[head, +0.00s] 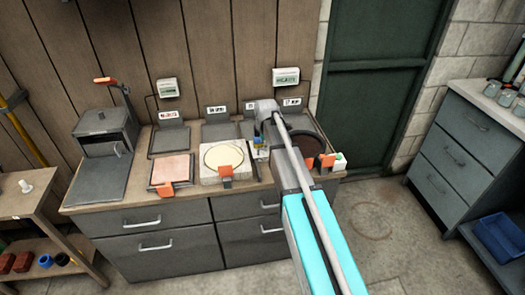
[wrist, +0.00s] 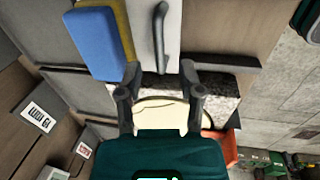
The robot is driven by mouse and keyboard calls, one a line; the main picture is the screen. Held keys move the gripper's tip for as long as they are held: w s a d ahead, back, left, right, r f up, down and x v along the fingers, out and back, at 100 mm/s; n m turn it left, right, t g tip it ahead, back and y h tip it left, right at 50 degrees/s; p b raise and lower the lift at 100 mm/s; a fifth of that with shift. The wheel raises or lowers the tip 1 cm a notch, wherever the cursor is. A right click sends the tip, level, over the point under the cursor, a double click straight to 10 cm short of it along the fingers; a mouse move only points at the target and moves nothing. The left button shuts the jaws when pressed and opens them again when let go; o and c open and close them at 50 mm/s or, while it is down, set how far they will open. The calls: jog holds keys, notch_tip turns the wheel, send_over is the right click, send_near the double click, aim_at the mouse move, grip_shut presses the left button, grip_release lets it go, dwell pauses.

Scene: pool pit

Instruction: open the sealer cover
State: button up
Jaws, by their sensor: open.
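My gripper (wrist: 159,97) is open in the wrist view, its two dark fingers apart with nothing between them. A light grey panel (wrist: 148,20) with a grey bar handle (wrist: 160,38) lies just beyond the fingertips. It may be the sealer cover, but I cannot tell for certain. A blue block (wrist: 98,42) with a yellow one behind it stands beside this panel. Below the fingers shows a cream disc (wrist: 160,108) on a speckled slab (wrist: 215,88). In the head view the cream disc (head: 223,156) is left of my arm, which hides part of the bench.
The bench (head: 150,218) has drawers and several stations: a grey box (head: 105,125) with an orange-handled lever, a pink pad (head: 172,170), and a dark round plate (head: 303,144) right of my arm. Orange tabs (head: 226,171) stick out in front.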

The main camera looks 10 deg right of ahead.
jog(key=shift+w+f+b, duration=0.15)
jog(key=shift+f+b, duration=0.4)
jog(key=shift+f, duration=0.25)
grip_shut()
